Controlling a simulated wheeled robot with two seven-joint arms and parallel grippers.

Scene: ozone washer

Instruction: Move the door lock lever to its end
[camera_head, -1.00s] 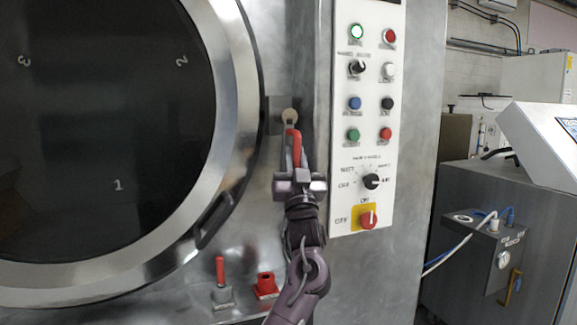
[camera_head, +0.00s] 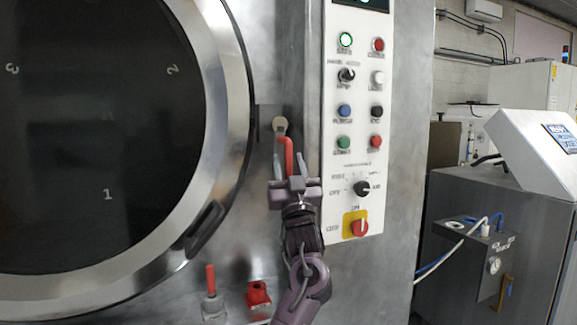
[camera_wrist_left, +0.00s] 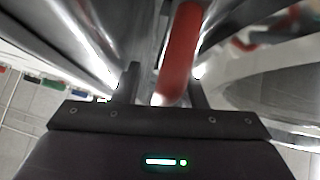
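The door lock lever (camera_head: 288,152) has a red handle hanging down from a round pivot beside the door ring, left of the control panel. My left gripper (camera_head: 292,178) is just below it, pointing up, with the handle's lower end at its fingers. In the left wrist view, the red handle (camera_wrist_left: 181,50) comes down between the two fingers of my left gripper (camera_wrist_left: 163,88), nearer the right finger. A gap shows on its left side, so the fingers look open around it. My right gripper is not in view.
The large round door (camera_head: 225,120) with its metal ring is at the left. A white control panel (camera_head: 350,110) with buttons and knobs is close on the right. A small red-handled valve (camera_head: 211,280) and a red fitting (camera_head: 258,294) are below. A grey cabinet (camera_head: 465,210) stands farther right.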

